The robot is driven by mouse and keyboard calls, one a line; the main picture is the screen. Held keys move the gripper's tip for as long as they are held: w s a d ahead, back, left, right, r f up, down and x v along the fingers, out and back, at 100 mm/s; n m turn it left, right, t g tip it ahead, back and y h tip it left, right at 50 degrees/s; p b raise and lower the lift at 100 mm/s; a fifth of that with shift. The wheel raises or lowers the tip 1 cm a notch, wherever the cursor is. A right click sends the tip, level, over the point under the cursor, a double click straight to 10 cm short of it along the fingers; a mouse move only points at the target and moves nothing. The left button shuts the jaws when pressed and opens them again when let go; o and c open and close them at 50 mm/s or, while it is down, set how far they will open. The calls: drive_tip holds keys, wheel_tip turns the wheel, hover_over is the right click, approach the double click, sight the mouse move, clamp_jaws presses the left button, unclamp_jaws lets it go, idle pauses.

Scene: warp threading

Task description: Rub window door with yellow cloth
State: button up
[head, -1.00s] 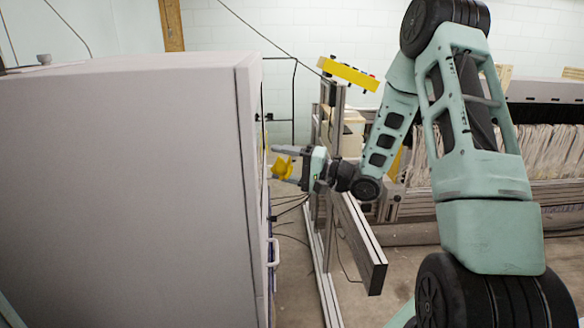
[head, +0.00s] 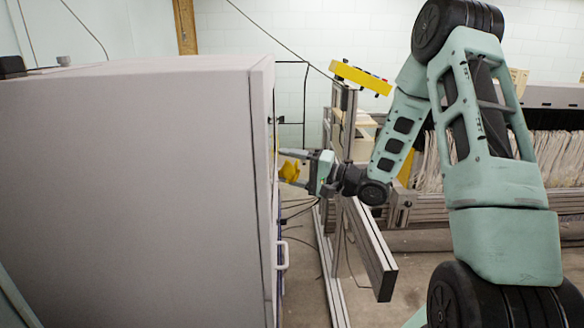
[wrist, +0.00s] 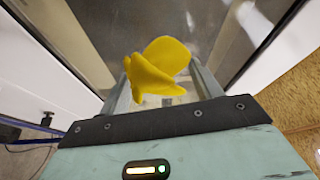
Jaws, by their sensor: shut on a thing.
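The yellow cloth (wrist: 155,70) is bunched between the fingers of my gripper (wrist: 160,88) in the wrist view. It also shows as a small yellow patch in the head view (head: 289,171). My gripper (head: 293,168) is shut on the cloth, level with the right-hand face of the large grey cabinet (head: 130,190). The window door (wrist: 215,40) shows in the wrist view as a dark, reflective glass pane in front of the cloth. In the head view the pane is edge-on and mostly hidden. I cannot tell whether the cloth touches the glass.
A white handle (head: 283,254) sticks out from the cabinet face below my gripper. Cables lie on the floor between cabinet and frame.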

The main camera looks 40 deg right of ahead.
drive_tip(key=shift+w+a, duration=0.4)
drive_tip(key=shift+a, duration=0.15)
drive_tip(key=shift+w, duration=0.1)
drive_tip(key=shift+w+d+r+p, duration=0.1)
drive_tip(key=shift+w+d+p, duration=0.35)
drive_tip(key=shift+w+p, duration=0.1)
drive_tip(key=w+d+p, duration=0.3)
drive_tip(key=w+d, duration=0.1)
drive_tip(key=w, duration=0.3)
drive_tip(key=shift+w+d, duration=0.25)
drive_tip(key=shift+d, duration=0.1)
idle(0.4)
